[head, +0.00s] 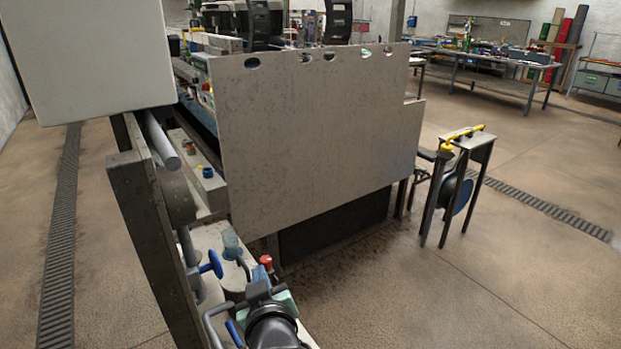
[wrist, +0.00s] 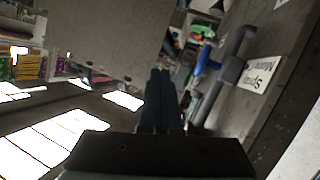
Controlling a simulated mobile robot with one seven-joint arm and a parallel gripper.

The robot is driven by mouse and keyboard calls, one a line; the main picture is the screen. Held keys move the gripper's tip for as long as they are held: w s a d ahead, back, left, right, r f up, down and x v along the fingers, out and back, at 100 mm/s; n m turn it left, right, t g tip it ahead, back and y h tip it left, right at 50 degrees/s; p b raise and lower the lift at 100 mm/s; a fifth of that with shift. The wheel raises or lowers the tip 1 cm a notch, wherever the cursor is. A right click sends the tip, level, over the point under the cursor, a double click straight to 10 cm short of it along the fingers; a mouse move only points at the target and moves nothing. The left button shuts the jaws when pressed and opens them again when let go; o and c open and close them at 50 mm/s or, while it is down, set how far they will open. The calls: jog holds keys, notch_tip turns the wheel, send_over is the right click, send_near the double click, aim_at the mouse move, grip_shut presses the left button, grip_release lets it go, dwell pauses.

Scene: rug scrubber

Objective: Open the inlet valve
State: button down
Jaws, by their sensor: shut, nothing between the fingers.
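A blue-handled valve (head: 210,265) sits on the grey pipework at the left of the machine; which valve is the inlet valve is not marked. A blue handle on a grey pipe (wrist: 206,62) also shows in the wrist view, right of the fingers. A blue lever (head: 235,333) sits low beside my arm. My gripper (head: 260,283) is in front of the pipework, below and right of the blue-handled valve and apart from it. Its dark fingers show together in the wrist view (wrist: 162,75), shut and empty. My wrist hides part of the lower pipework.
A red knob (head: 266,262) is close to my gripper. A large grey panel (head: 320,140) stands behind it, and a dark upright post (head: 150,235) stands left. A yellow-handled stand (head: 462,137) is at right. A label (wrist: 260,76) is on the frame.

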jog(key=s+d+r+m+t, duration=0.1)
jog(key=s+d+r+t, duration=0.15)
jog(key=r, duration=1.05)
jog(key=s+d+r+m+t, duration=0.15)
jog(key=r+t, duration=0.25)
jog(key=r, duration=0.9)
jog(key=s+d+r+m+t+h, duration=0.1)
jog(key=s+d+r+m+t, duration=0.1)
jog(key=s+r, duration=0.6)
jog(key=s+d+r+m+t+h, duration=0.1)
jog(key=s+d+r+t+h, duration=0.1)
jog(key=s+r+t, duration=0.3)
notch_tip(320, 180, up, 7)
jog(key=s+d, duration=0.1)
jog(key=s, duration=0.2)
jog(key=shift+m+h, duration=0.3)
jog(key=shift+m, duration=0.05)
jog(key=shift+w+f, duration=0.1)
